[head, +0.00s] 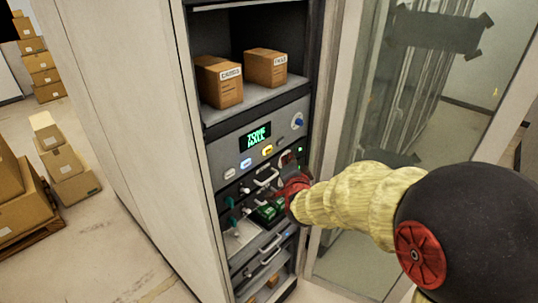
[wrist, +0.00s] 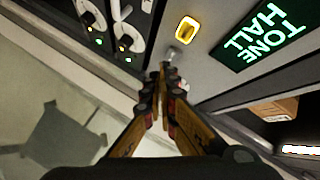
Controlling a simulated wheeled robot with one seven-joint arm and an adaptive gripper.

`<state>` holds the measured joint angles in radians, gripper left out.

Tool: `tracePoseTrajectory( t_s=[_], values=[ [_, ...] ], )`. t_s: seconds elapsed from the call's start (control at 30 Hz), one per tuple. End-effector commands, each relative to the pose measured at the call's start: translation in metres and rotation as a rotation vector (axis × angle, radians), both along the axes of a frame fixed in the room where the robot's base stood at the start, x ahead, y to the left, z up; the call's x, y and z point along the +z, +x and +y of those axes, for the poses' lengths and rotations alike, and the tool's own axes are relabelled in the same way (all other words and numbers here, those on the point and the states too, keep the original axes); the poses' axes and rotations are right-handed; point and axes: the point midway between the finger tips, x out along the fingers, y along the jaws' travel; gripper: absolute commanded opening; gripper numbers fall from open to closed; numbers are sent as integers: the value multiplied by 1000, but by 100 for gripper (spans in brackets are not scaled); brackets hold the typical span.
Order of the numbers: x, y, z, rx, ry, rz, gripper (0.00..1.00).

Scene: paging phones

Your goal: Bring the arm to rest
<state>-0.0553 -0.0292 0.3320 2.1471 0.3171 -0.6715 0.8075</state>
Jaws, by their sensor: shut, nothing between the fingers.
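My arm (head: 350,195), in a pale yellow padded sleeve, reaches from the lower right of the head view to the front of an equipment rack. My gripper (wrist: 163,85) is shut and empty in the wrist view, with its two orange-brown fingers meeting at the tips. The tips appear close to a small metal knob (wrist: 173,56) on the grey panel; I cannot tell whether they touch it. In the head view the red and dark gripper (head: 291,187) is in front of the rack's handles, and its fingertips are hard to make out.
The grey panel (head: 223,150) has a green TONE HALL display (head: 255,136), lit buttons and a blue knob (head: 298,121). Two cardboard boxes (head: 220,82) (head: 265,67) sit on the shelf above. A glass door (head: 365,130) stands right of the rack, near my arm. More boxes (head: 70,170) stand left.

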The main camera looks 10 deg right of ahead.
Motion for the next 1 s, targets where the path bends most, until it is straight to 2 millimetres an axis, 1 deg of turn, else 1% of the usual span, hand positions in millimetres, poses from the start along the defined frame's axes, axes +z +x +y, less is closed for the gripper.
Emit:
tracePoseTrajectory(
  t_s=[0.13,0.5,0.57,0.63,0.67,0.7,0.73,0.77,0.8,0.87,0.9,0.97,1.0],
  values=[
    [-1,-7,-4,0,1,0,0],
    [-2,-8,-4,6,-20,9,0],
    [-12,-10,-2,25,-51,54,0],
    [-35,-17,5,68,-98,145,0],
    [-48,-23,9,94,-122,197,0],
    [-68,-33,14,136,-157,275,0],
    [-82,-43,19,171,-185,336,0],
    [-94,-54,23,210,-212,396,0],
    [-105,-70,29,264,-252,467,0],
    [-120,-97,36,346,-306,564,0],
    [-129,-116,39,401,-343,621,0],
    [-141,-147,43,484,-397,702,0],
    [-148,-169,44,538,-431,751,0]
  ],
)
